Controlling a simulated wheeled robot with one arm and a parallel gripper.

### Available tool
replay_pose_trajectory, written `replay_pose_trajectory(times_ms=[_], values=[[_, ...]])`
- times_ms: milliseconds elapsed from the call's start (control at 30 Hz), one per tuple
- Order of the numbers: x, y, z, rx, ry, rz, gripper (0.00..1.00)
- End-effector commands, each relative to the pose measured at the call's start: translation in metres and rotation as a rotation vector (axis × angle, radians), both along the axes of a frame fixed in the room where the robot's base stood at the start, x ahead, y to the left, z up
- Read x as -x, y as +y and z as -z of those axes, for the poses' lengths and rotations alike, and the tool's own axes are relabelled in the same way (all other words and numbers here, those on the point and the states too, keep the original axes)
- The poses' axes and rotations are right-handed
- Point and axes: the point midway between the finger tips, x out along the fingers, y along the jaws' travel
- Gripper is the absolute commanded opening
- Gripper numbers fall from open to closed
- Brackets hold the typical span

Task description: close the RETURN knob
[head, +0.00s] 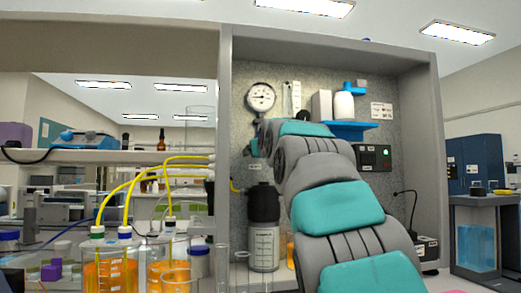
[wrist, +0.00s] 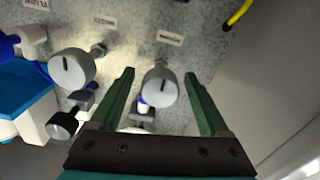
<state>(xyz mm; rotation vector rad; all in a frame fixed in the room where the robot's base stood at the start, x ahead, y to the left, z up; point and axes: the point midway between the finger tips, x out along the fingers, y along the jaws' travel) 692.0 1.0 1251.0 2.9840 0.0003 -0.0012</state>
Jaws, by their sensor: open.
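In the wrist view, a round grey knob (wrist: 160,88) stands out from the speckled panel below a small white label (wrist: 168,37). The label's print is upside down and too small to read surely; it may be RETURN. My gripper (wrist: 160,74) is open, with one green finger on each side of this knob. I see gaps between the knob and both fingers, and nothing is held. A short dark line on the knob's face runs roughly up and down in the picture. In the head view my arm hides the gripper and the knob.
A second grey knob (wrist: 72,68) sits left of my fingers, with a black knob (wrist: 63,125) below it. A blue shelf (wrist: 28,98) is at far left. In the head view, a gauge (head: 261,96) hangs on the panel and orange-filled bottles (head: 103,275) stand left.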

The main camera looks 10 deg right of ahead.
Motion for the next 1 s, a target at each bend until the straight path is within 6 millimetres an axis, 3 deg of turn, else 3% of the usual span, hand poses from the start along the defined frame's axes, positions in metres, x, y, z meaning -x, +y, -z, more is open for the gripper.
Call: replay_pose_trajectory(times_ms=[167,867,1000], values=[[0.0003,0.0001,-0.0001,0.000,-0.001,0.000,0.80],[0.0005,0.0002,-0.0003,0.000,-0.001,0.000,0.02],[0.0006,0.0001,-0.0003,-0.001,-0.001,0.000,0.00]])
